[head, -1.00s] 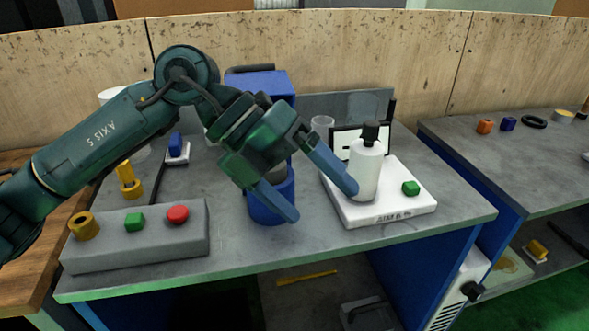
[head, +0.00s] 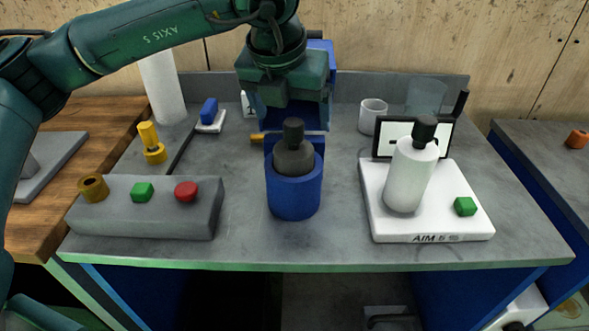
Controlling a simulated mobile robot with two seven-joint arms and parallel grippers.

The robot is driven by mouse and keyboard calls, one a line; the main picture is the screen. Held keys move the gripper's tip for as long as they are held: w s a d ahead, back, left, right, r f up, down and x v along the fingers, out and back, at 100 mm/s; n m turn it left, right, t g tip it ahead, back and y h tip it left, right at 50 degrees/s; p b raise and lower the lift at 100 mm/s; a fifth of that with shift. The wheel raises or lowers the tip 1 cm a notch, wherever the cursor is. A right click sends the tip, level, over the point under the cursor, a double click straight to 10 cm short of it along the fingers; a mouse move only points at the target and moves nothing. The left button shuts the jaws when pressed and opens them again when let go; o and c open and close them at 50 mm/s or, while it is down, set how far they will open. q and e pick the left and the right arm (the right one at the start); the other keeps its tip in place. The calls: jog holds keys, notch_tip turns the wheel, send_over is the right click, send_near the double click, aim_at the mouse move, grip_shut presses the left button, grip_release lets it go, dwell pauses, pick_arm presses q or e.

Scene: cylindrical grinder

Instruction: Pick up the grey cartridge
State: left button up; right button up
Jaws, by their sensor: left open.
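The grey cartridge (head: 294,158), a dark grey bottle shape with a black top, sits upright in a blue round holder (head: 294,198) at the middle of the bench. Its lower part is hidden inside the holder. My left gripper (head: 290,118) hangs above and seemingly behind the cartridge, open and empty, pointing down. Its blue fingers blend with the blue parts behind, so the exact gap to the cartridge is unclear. My right gripper is not in view.
A white bottle (head: 410,176) with a black cap stands on a white scale (head: 432,229) to the right. A grey button box (head: 150,219) is at the front left. A white cup (head: 372,115) stands behind. The bench front between box and scale is clear.

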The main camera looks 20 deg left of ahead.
aim_at(296, 133)
pick_arm(q)
jog(key=shift+p+x, duration=0.4)
jog(key=shift+x, duration=2.6)
jog(key=shift+s, duration=0.1)
jog(key=shift+c, duration=0.4)
jog(key=c, duration=1.6)
jog(key=shift+c, duration=0.6)
jog(key=shift+r, duration=0.1)
